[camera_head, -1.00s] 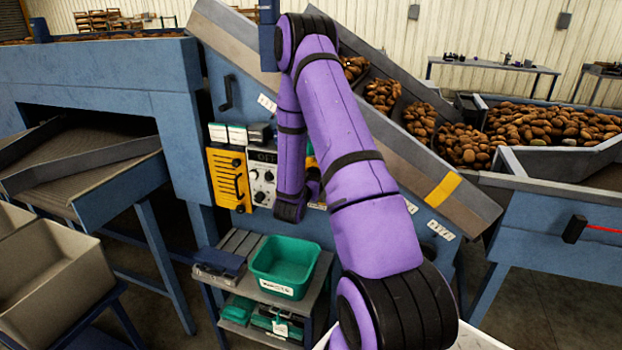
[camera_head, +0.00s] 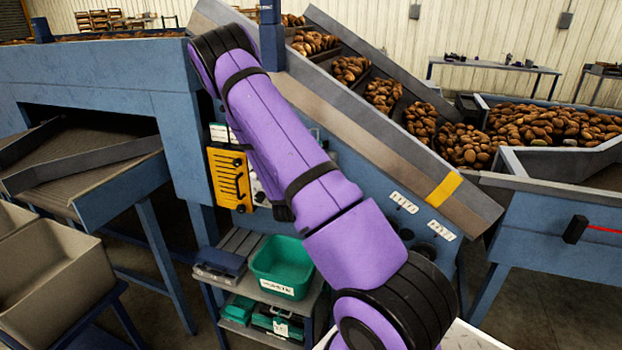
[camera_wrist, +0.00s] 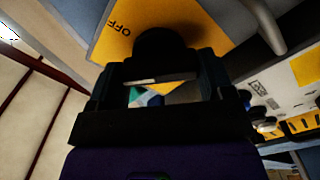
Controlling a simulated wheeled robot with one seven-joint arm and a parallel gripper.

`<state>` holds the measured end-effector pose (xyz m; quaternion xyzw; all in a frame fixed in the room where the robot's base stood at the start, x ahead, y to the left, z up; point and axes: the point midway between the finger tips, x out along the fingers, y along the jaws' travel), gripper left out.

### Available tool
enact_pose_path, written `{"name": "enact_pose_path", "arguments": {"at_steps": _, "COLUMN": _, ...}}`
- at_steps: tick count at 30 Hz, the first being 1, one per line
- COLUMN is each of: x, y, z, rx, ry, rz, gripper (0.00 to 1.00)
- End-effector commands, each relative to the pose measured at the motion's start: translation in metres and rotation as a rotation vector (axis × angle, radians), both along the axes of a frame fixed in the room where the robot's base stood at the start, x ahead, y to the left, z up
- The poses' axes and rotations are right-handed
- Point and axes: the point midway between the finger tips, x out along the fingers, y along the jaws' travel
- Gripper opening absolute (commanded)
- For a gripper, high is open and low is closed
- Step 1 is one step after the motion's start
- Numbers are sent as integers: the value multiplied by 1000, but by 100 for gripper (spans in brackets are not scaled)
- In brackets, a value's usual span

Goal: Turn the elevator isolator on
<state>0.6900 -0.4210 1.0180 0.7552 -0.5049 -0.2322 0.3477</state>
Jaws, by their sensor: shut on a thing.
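In the wrist view a yellow plate (camera_wrist: 205,22) marked "OFF" fills the upper middle. A dark rounded knob (camera_wrist: 168,45) stands out from it, which I take to be the isolator's handle. My gripper (camera_wrist: 160,68) is shut on this knob, one finger on each side. The knob's pointing direction is too dark to tell. In the head view my purple arm hides my gripper and the isolator.
A yellow slotted box (camera_head: 229,180) is on the blue machine left of my arm. A green bin (camera_head: 280,264) stands on a small grey trolley below. A sloped elevator (camera_head: 440,188) carries potatoes behind my arm. A bent grey rail (camera_wrist: 262,25) passes close to my gripper.

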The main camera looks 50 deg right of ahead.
Motion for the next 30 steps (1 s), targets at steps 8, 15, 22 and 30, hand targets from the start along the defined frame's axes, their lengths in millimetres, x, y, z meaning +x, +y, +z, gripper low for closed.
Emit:
{"name": "enact_pose_path", "arguments": {"at_steps": 8, "x": 1, "y": 1, "z": -1, "rx": -103, "ry": 244, "rz": 2, "gripper": 51}}
{"name": "enact_pose_path", "arguments": {"at_steps": 15, "x": 2, "y": 1, "z": -2, "rx": -182, "ry": 434, "rz": 2, "gripper": 51}}
{"name": "enact_pose_path", "arguments": {"at_steps": 22, "x": 1, "y": 1, "z": -3, "rx": -236, "ry": 568, "rz": 1, "gripper": 51}}
{"name": "enact_pose_path", "arguments": {"at_steps": 30, "x": 1, "y": 0, "z": -3, "rx": -269, "ry": 651, "rz": 0, "gripper": 51}}
